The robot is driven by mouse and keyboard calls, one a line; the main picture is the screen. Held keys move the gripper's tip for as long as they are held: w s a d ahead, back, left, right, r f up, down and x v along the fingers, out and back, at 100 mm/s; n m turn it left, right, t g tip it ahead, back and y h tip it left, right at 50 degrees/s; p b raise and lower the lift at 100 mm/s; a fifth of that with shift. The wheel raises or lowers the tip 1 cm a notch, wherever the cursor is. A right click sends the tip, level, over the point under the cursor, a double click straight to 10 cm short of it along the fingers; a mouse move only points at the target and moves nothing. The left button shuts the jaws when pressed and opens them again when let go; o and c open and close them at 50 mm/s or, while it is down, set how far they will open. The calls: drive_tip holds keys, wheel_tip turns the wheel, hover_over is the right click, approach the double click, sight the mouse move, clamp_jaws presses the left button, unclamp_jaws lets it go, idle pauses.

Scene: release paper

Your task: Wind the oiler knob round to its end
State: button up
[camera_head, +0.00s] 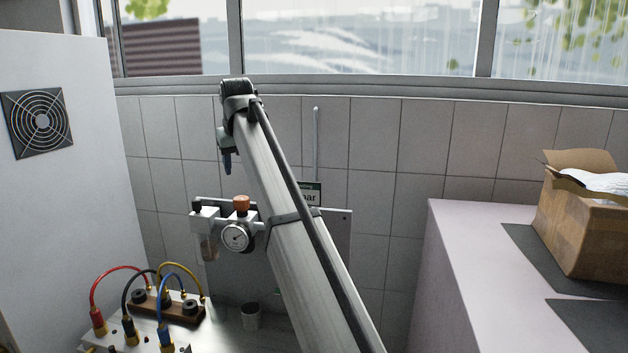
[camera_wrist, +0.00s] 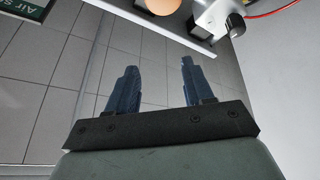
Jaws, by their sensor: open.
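An air unit is mounted on a plate on the tiled wall. Its left part, which I take for the oiler, has a small black knob (camera_head: 197,205) on top and an amber-tinted bowl (camera_head: 208,248) below. In the wrist view a black knob (camera_wrist: 236,25) shows at the upper right. My gripper (camera_head: 227,168) points down, above the unit and apart from it. In the wrist view its two blue fingers (camera_wrist: 158,66) are spread, with nothing between them. My arm hides the right part of the unit.
An orange knob (camera_head: 241,203) and a round gauge (camera_head: 236,237) sit right beside the oiler. A terminal box with coloured cables (camera_head: 165,307) and a small cup (camera_head: 251,315) stand below. A cardboard box (camera_head: 585,230) is on the right counter. Space above the unit is open.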

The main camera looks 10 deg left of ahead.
drive_tip(key=w+d+f+t+h, duration=0.1)
drive_tip(key=w+d+f, duration=0.3)
drive_tip(key=w+d, duration=0.2)
drive_tip(key=w+d+f+t, duration=0.1)
drive_tip(key=w+d+f, duration=0.2)
drive_tip(key=w+d, duration=0.4)
drive_tip(key=d, duration=0.4)
drive_tip(key=shift+w+d+f+m+t+h, duration=0.15)
drive_tip(key=shift+f+m+t+h, duration=0.15)
drive_tip(key=shift+f+m+h, duration=0.1)
drive_tip(key=shift+c, duration=0.3)
drive_tip(key=s+a+r+m+t+h, duration=0.25)
drive_tip(key=s+a+m+h, duration=0.3)
drive_tip(key=s+a, duration=0.45)
drive_tip(key=s+a+r+m+t+h, duration=0.1)
drive_tip(key=s+a+r+m+h, duration=0.3)
drive_tip(key=s+a+m, duration=0.55)
drive_tip(key=n+t, duration=0.2)
drive_tip(key=t, duration=0.3)
approach(196, 200)
drive_tip(key=shift+g+h, duration=0.25)
drive_tip(key=shift+h, duration=0.2)
drive_tip(key=x, duration=1)
drive_tip(key=shift+w+a+f, duration=0.25)
drive_tip(key=shift+f, duration=0.1)
drive_tip(key=shift+c, duration=0.3)
